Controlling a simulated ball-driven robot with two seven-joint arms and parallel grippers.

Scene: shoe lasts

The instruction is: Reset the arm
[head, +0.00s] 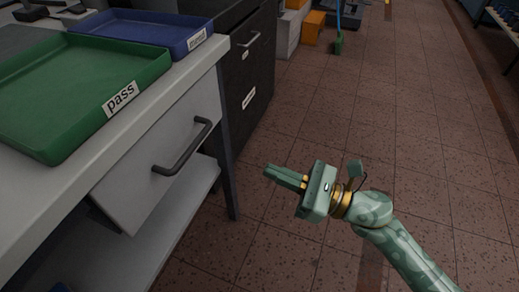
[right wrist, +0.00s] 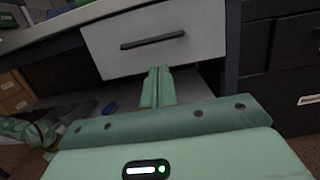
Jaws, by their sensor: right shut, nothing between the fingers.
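My right gripper (head: 272,174) is in the head view at the lower middle, in the open space to the right of the workbench. Its two green fingers lie together, shut, with nothing between them, and point left toward the bench. In the right wrist view the shut fingers (right wrist: 157,86) point at the bench below its drawer (right wrist: 155,45) and appear apart from it. My right arm (head: 410,255) comes in from the lower right. My left gripper does not show in the head view.
A green tray (head: 60,148) labelled pass and a blue tray (head: 130,28) lie on the bench top (head: 190,75). The grey drawer (head: 150,190) has a dark handle. A dark cabinet (head: 250,85) stands beyond. The tiled floor (head: 420,130) at right is clear.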

